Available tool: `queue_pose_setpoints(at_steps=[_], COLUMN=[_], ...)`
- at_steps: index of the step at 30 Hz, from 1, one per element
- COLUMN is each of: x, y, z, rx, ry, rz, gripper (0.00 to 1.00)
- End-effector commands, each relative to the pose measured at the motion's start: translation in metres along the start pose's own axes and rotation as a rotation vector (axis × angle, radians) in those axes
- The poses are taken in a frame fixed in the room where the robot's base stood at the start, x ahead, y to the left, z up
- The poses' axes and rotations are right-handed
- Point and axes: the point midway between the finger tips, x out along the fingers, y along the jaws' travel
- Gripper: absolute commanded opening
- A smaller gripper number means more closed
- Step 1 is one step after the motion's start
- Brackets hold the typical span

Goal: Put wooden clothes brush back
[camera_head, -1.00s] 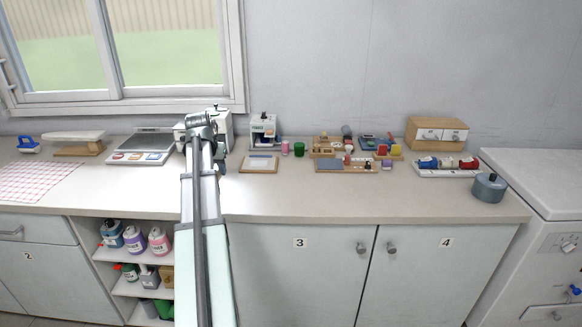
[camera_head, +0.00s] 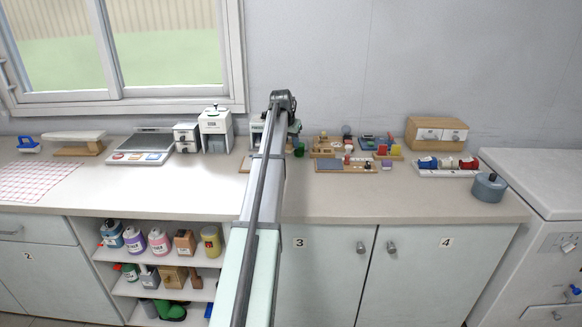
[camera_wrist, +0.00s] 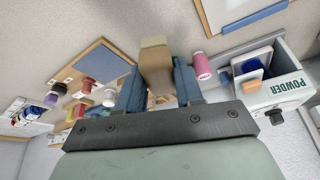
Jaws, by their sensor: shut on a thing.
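The wooden clothes brush (camera_wrist: 156,66) seems to be the tan and brown wooden piece between my fingers in the wrist view. My gripper (camera_wrist: 159,84) is shut on it, with a blue-grey finger on each side. The brush's far end stands out past the fingertips, and its lower part is partly hidden by the gripper. In the head view my gripper (camera_head: 289,122) is above the counter, left of the wooden trays. The brush cannot be made out there.
A pink spool (camera_wrist: 201,66) and the white POWDER box (camera_wrist: 272,84) lie to the right in the wrist view. The wooden tray (camera_head: 372,167) and a white drawer box (camera_head: 437,122) are at right. Counter front at right is bare. Open shelves (camera_head: 120,254) hold bottles below.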

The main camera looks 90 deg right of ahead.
Motion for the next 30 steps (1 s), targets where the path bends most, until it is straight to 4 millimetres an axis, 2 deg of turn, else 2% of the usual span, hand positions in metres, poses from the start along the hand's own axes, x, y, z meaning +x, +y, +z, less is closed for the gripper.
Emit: queue_pose_setpoints(at_steps=[1,3,11,14,21,30], x=[0.002,0.003,0.007,0.016,0.051,0.075], y=[-0.005,-0.009,-0.014,-0.014,-0.013,-0.013], z=[-0.015,-0.024,-0.037,-0.033,-0.017,-0.008], rx=[0.001,0.001,0.005,0.009,0.009,0.009], ry=[0.000,0.000,0.001,0.001,0.000,0.001], rz=[0.000,0.000,0.001,0.002,0.002,0.002], gripper=[0.11,0.11,0.11,0.11,0.11,0.11])
